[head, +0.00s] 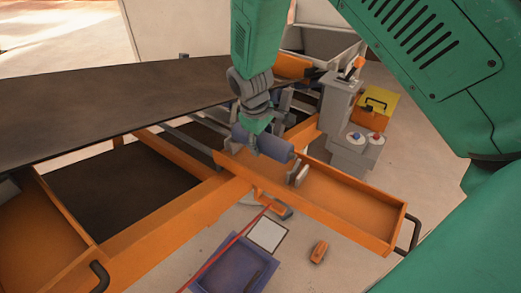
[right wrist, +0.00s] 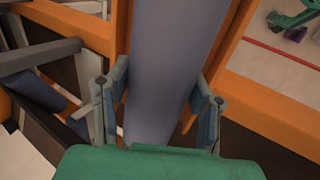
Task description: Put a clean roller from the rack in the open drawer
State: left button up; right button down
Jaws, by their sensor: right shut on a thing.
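My right gripper (head: 258,140) is shut on a blue-grey roller (head: 278,149), gripping it around its middle. The roller lies level above the left end of the open orange drawer (head: 345,205); I cannot tell whether it touches the drawer. In the right wrist view the roller (right wrist: 172,60) runs between the two fingers (right wrist: 160,112), with orange drawer walls on both sides. Another blue-grey roller (right wrist: 38,90) shows at the left of that view, among grey and orange frame parts. The rack cannot be told clearly from the grey frame. My left gripper is out of view.
A grey part (head: 298,173) stands at the drawer near the roller's end. A dark belt (head: 110,100) spans the left. Another open orange drawer (head: 45,235) is at lower left. A blue tray (head: 240,268) lies on the floor. A grey control box (head: 352,155) stands behind the drawer.

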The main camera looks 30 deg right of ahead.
aim_at(265, 162)
jog(key=x, duration=0.4)
jog(key=shift+s+d, duration=0.1)
jog(key=shift+d, duration=0.2)
jog(key=shift+a+r, duration=0.1)
jog(key=shift+a, duration=0.55)
jog(key=shift+f, duration=0.3)
jog(key=shift+d+f, duration=0.1)
jog(key=shift+f, duration=0.05)
jog(key=c, duration=1.1)
grip_release()
jog(key=shift+d+f, duration=0.1)
jog(key=shift+d, duration=0.1)
jog(key=shift+c, duration=0.2)
jog(key=o, duration=0.4)
jog(key=shift+s+d, duration=0.1)
jog(key=shift+d, duration=0.1)
jog(key=shift+a, duration=0.1)
